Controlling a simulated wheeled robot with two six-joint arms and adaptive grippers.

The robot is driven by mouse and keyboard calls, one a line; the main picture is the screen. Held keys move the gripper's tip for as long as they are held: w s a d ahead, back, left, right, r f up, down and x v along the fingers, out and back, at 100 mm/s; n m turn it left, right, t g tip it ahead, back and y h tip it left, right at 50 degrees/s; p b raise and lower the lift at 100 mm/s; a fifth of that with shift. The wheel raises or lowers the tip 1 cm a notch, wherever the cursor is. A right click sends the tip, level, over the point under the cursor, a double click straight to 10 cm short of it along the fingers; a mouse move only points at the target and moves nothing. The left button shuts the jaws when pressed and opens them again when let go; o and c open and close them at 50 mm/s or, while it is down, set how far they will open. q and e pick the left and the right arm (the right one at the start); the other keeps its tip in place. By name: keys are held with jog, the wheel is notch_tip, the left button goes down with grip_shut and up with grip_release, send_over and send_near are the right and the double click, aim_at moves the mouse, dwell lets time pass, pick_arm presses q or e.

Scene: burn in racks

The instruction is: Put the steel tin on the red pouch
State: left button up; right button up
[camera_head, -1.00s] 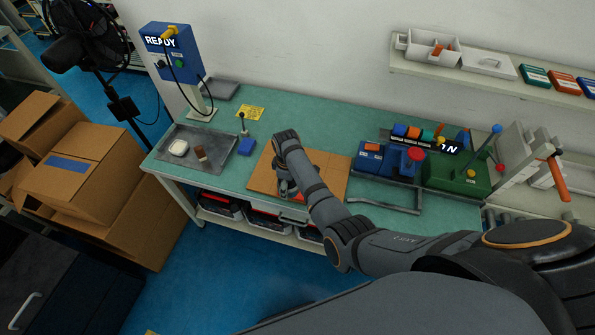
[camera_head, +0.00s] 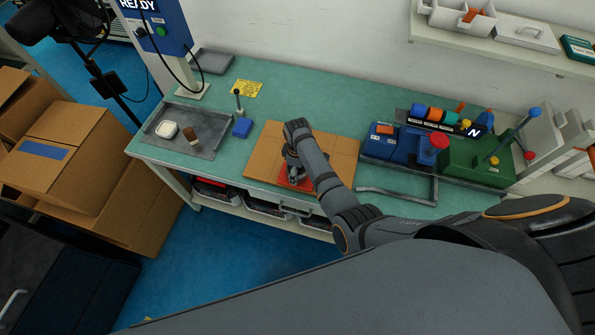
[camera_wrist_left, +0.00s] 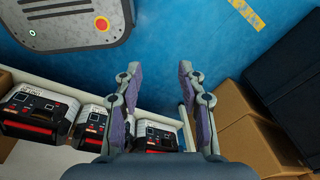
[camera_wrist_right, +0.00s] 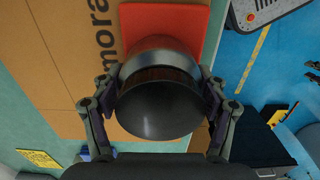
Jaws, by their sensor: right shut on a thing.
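My right gripper (camera_wrist_right: 155,110) is shut on the steel tin (camera_wrist_right: 155,108), a dark, shiny round thing between its fingers in the right wrist view. The red pouch (camera_wrist_right: 170,18) lies flat behind the tin there, and the tin covers part of it. In the head view the red pouch (camera_head: 285,183) shows beneath my right gripper (camera_head: 291,172), near the table's front edge. I cannot tell whether tin and pouch touch. My left gripper (camera_wrist_left: 157,85) is open and empty above the blue floor.
The pouch lies on a brown cardboard sheet (camera_head: 262,150) on the green bench. A grey tray (camera_head: 208,147) with a white dish and a brown item is at left. Blue and green fixtures (camera_head: 460,158) stand at right. Cardboard boxes (camera_head: 70,160) stand left of the bench.

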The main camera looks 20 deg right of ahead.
jog(key=shift+s+r, duration=0.1)
jog(key=shift+s, duration=0.2)
jog(key=o, duration=1.1)
jog(key=shift+o, duration=1.3)
pick_arm(q)
jog(key=shift+s+a, duration=0.35)
jog(key=shift+s, duration=0.4)
jog(key=shift+w, duration=0.1)
